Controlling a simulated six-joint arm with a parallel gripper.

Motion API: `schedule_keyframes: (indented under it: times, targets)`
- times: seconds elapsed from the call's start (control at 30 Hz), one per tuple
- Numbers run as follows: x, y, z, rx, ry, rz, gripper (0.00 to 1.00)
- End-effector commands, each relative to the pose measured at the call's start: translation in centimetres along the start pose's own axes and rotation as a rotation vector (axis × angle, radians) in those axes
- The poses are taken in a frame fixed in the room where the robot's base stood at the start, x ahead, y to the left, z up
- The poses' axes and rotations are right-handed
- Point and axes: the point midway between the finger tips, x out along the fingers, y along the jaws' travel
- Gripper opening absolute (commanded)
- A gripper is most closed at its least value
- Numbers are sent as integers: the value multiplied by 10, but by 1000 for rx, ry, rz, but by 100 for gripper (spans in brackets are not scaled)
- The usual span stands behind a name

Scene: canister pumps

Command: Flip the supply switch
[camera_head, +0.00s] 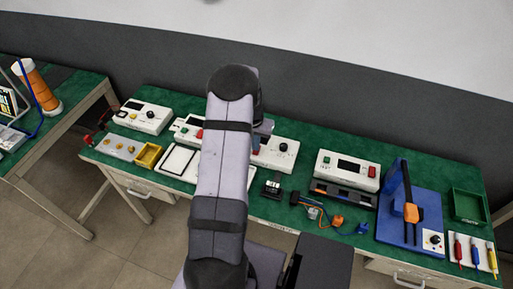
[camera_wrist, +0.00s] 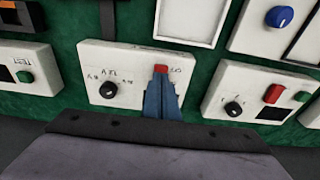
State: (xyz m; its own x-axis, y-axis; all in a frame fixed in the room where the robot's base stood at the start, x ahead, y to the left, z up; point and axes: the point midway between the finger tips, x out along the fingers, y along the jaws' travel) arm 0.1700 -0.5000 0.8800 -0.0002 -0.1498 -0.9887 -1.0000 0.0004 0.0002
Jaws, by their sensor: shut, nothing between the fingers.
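A white box with a black knob (camera_wrist: 109,90) and a small red switch (camera_wrist: 161,69) stands on the green bench mat in the wrist view. The red switch looks like the supply switch, but its label is too small to read. My gripper (camera_wrist: 162,78) is shut and empty, its blue fingertips right at the front of the red switch. I cannot tell whether they touch it. In the head view the same white box (camera_head: 268,157) is partly hidden behind my arm, and my gripper's bluish fingers (camera_head: 265,128) show just above it.
In the wrist view, a white box (camera_wrist: 225,82) with a knob, a red switch and a green button stands to the right. Another white box (camera_wrist: 42,90) with a green button stands to the left. A blue stand (camera_head: 390,210) is farther right in the head view.

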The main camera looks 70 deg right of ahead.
Motion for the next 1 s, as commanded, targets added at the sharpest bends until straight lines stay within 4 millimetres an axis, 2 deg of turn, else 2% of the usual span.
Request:
schedule_keyframes:
  times: [0.03, 0.7, 1.0]
  targets:
    - [-7, 0, -1, 0, 0, 0, 0]
    - [-54, 0, -8, 0, 0, 0, 0]
    - [-59, 0, -9, 0, -1, 0, 0]
